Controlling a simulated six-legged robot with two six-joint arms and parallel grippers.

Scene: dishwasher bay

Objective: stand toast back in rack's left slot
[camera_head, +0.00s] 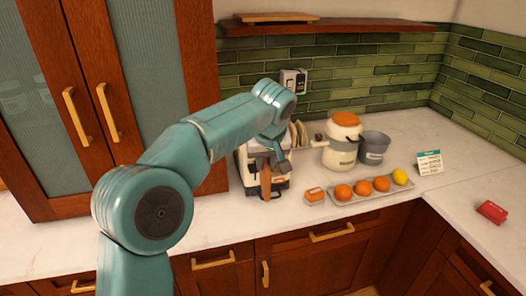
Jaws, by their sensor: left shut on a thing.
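My left gripper (272,160) reaches down over the counter in front of a white boxy appliance (247,172). It is shut on a brown, flat piece that looks like the toast (265,180), held roughly upright. The arm and gripper hide part of the appliance and the toast's upper end. I cannot tell whether the toast touches anything below. Several pale upright slices or plates (299,134) stand behind, just right of the gripper. A rack with a left slot is not clearly distinguishable. My right gripper is not in view.
A card (430,163) and red item (491,211) are farther right. A shelf (330,26) hangs above.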

